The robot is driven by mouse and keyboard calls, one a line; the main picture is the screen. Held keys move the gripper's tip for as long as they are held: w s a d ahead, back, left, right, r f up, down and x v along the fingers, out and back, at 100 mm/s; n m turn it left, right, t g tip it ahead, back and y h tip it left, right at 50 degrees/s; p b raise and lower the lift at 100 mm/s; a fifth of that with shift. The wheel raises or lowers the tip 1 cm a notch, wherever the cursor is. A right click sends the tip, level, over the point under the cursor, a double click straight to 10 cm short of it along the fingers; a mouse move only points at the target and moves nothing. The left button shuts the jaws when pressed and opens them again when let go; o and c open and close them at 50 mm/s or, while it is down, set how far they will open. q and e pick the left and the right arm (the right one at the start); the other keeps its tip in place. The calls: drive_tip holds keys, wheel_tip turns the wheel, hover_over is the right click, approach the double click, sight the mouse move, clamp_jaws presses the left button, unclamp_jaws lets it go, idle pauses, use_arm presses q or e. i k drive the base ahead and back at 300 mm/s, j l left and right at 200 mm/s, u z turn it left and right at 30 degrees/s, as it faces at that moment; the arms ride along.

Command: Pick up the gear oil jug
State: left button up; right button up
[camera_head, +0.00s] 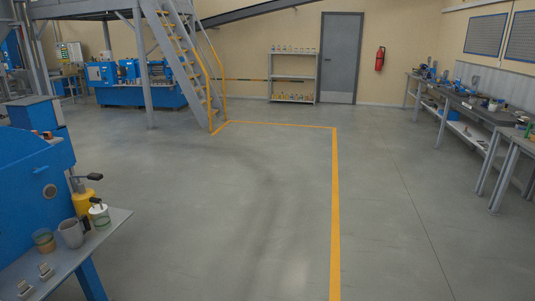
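No thing is clearly marked as the gear oil jug. A yellow container (84,204) with a dark top stands on the grey side table at the lower left and may be an oil jug, but I cannot tell. A white container (99,215) with a dark top stands in front of it, to its right. A grey mug-like cup (71,233) and a brownish cup (43,241) stand further left. Neither of my grippers is in view.
The grey side table (98,245) adjoins a blue machine (30,185). The middle floor is clear, crossed by a yellow line (335,220). A staircase (185,60), a shelf (293,78) and a door (341,60) stand behind. Workbenches (480,112) line the right wall.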

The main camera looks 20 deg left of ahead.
sight(70, 229)
drive_tip(key=i+u, duration=0.2)
drive_tip(key=i, duration=0.45)
drive_tip(key=i+l+u, duration=0.25)
drive_tip(key=i, duration=0.4)
drive_tip(key=i+u, duration=0.7)
drive_tip(key=u, duration=0.25)
drive_tip(key=i+l+u, duration=0.25)
drive_tip(key=u, duration=0.2)
drive_tip(key=i+l+u, duration=0.2)
drive_tip(key=u, duration=0.3)
drive_tip(key=i+l+u, duration=0.35)
drive_tip(key=u, duration=0.15)
drive_tip(key=i+l+u, duration=0.15)
drive_tip(key=l+u, duration=0.35)
drive_tip(key=i+l+u, duration=0.2)
drive_tip(key=l, duration=0.25)
drive_tip(key=l+u, duration=0.2)
drive_tip(key=l, duration=0.2)
